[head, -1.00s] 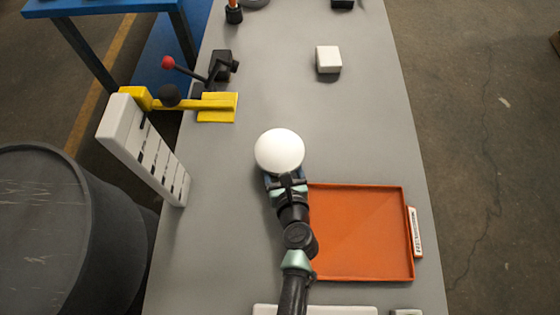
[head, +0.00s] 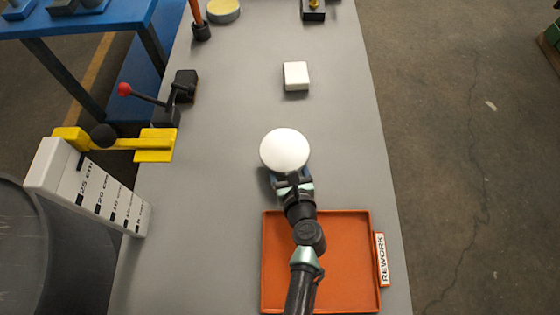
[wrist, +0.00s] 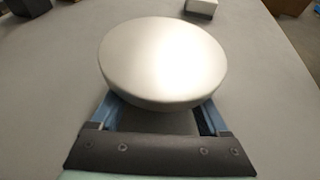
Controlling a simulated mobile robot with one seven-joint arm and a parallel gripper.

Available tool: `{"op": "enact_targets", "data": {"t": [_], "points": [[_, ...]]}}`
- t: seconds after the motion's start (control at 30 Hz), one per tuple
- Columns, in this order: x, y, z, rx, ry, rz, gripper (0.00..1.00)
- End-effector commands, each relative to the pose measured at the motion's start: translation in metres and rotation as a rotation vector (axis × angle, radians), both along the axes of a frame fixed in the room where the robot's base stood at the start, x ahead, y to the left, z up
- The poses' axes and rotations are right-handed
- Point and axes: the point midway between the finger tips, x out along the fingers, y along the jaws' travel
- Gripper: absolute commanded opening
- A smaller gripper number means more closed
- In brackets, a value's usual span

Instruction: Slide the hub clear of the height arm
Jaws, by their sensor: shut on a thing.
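The hub looks like a white round disc (head: 284,149) in the head view, and it fills the upper middle of the wrist view (wrist: 163,60). My gripper (head: 289,176) is shut on its near side, with blue fingers at either side under the rim in the wrist view. Whether the hub touches the table cannot be told. The height arm is a yellow bar (head: 118,142) with a black knob and a flat yellow plate at its right end. It reaches out from a white scale post (head: 85,185) at the left table edge. A wide gap of bare table separates hub and plate.
An orange tray (head: 275,285) marked REWORK lies under my arm. A white block (head: 296,76) stands beyond the hub. A black lever fixture (head: 185,86) with a red ball stands at the left edge. The table right of the hub is clear.

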Motion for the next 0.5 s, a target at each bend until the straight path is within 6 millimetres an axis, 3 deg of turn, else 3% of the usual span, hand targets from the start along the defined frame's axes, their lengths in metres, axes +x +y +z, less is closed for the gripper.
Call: {"op": "enact_targets", "data": {"t": [0.47, 0.5], "points": [[-0.0007, -0.0027, -0.0018, 0.007, 0.006, -0.004, 0.0], [-0.0009, -0.0026, -0.0019, 0.007, 0.006, -0.003, 0.84]]}}
